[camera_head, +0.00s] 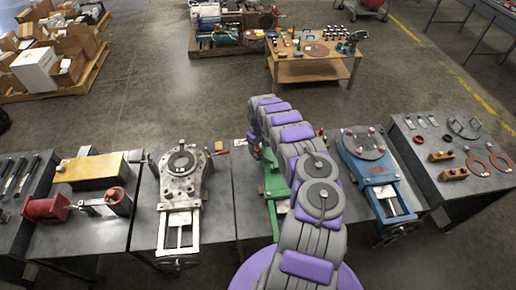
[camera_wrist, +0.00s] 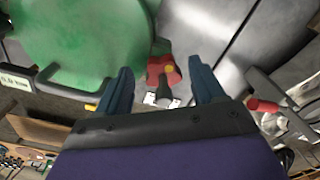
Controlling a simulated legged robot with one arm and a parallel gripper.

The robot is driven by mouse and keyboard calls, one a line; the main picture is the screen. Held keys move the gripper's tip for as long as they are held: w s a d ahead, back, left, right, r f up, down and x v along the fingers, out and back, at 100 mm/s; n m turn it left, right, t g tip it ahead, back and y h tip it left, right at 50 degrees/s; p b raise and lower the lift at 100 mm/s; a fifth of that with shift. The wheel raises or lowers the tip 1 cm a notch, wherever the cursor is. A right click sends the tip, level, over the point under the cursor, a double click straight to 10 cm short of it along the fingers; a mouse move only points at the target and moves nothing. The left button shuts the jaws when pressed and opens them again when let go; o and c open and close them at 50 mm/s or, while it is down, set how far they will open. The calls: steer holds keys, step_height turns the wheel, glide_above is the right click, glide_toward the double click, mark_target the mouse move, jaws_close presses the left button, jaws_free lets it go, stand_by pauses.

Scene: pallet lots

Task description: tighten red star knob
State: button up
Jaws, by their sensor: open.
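My gripper (camera_wrist: 160,66) is open, with one blue finger on each side of the knob and visible gaps between. I cannot tell how deep the fingers reach around it. In the head view the green machine (camera_head: 273,186) stands on the middle bench, partly hidden by my arm. My gripper is hidden there behind my arm.
A red-tipped handle (camera_wrist: 264,105) lies right of my fingers in the wrist view. In the head view a grey machine (camera_head: 181,170) stands left of the green one and a blue machine (camera_head: 372,165) right of it. A wooden table (camera_head: 312,58) stands beyond open floor.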

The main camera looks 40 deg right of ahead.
steer(key=shift+f, duration=0.2)
steer(key=shift+a, duration=0.15)
steer(key=shift+c, duration=0.4)
steer(key=c, duration=1)
steer(key=shift+r+m+p, duration=0.1)
steer(key=shift+m+p, duration=0.3)
steer(key=shift+m, duration=2.1)
